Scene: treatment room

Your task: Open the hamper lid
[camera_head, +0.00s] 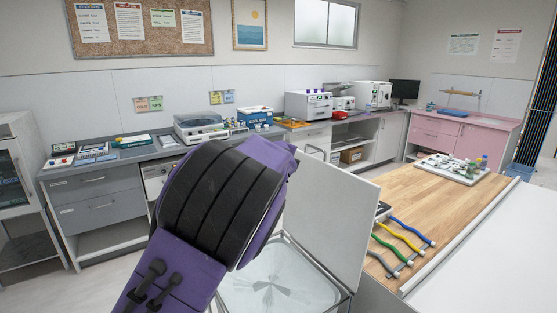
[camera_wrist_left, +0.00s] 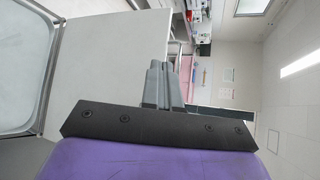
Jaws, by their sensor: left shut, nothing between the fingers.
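The hamper lid (camera_head: 325,205) is a pale flat panel standing upright, swung up from the hamper. The hamper (camera_head: 282,278) is open below it, with a metal rim and a pale interior. In the left wrist view the lid (camera_wrist_left: 110,72) lies between the hamper's rim (camera_wrist_left: 45,75) and my gripper. My left gripper (camera_wrist_left: 164,82) is shut and empty beside the lid's edge; I cannot tell whether it touches the lid. In the head view my purple and black left arm covers the gripper and part of the hamper. My right gripper is in neither view.
A wooden-topped table (camera_head: 425,205) with coloured bands (camera_head: 400,237) and a tray of small items (camera_head: 450,167) stands right of the lid. Grey cabinets (camera_head: 95,195) with equipment line the back wall. Some floor shows at the lower left.

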